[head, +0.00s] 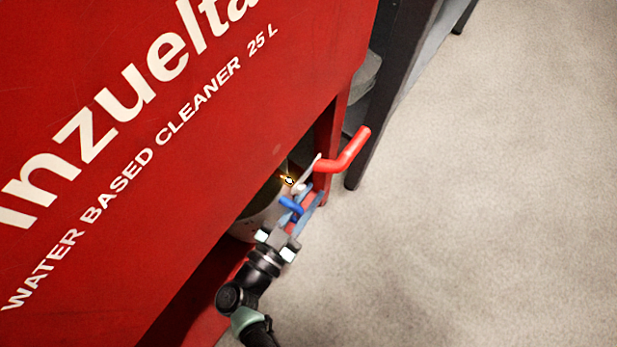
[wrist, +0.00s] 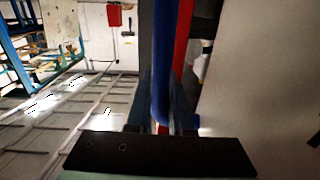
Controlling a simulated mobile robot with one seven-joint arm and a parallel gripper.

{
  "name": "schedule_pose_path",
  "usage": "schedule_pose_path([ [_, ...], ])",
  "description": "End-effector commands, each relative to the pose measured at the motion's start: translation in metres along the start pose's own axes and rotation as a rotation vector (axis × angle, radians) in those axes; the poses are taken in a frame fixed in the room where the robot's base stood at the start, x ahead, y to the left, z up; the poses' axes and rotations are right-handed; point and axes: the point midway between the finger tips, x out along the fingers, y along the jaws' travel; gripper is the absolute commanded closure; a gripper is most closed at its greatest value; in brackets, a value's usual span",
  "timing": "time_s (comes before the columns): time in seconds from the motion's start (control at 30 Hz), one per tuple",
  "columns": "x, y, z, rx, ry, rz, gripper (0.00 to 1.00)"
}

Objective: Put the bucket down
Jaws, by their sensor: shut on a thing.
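A pale bucket (head: 250,226) shows in the head view, tucked beside the lower edge of the red machine. Its inside looks dark, and much of it is hidden by the machine's panel and by my gripper (head: 298,210). My gripper is shut on a blue handle (head: 290,204) by the bucket's side. In the wrist view the same blue handle (wrist: 164,60) stands upright between the fingers. I cannot see how the handle joins the bucket, nor whether the bucket's bottom touches anything.
The red machine (head: 160,90) with white lettering fills the left of the head view. A red bent lever (head: 345,153) sticks out just beyond my gripper. A dark leg (head: 375,150) stands behind it. The grey floor (head: 480,200) to the right is clear.

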Motion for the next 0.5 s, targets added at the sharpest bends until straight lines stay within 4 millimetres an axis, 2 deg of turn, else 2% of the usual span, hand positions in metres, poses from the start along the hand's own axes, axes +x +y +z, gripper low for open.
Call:
schedule_pose_path([
  [0.5,0.0005,-0.0007,0.0051,0.004,0.003,0.0,1.0],
])
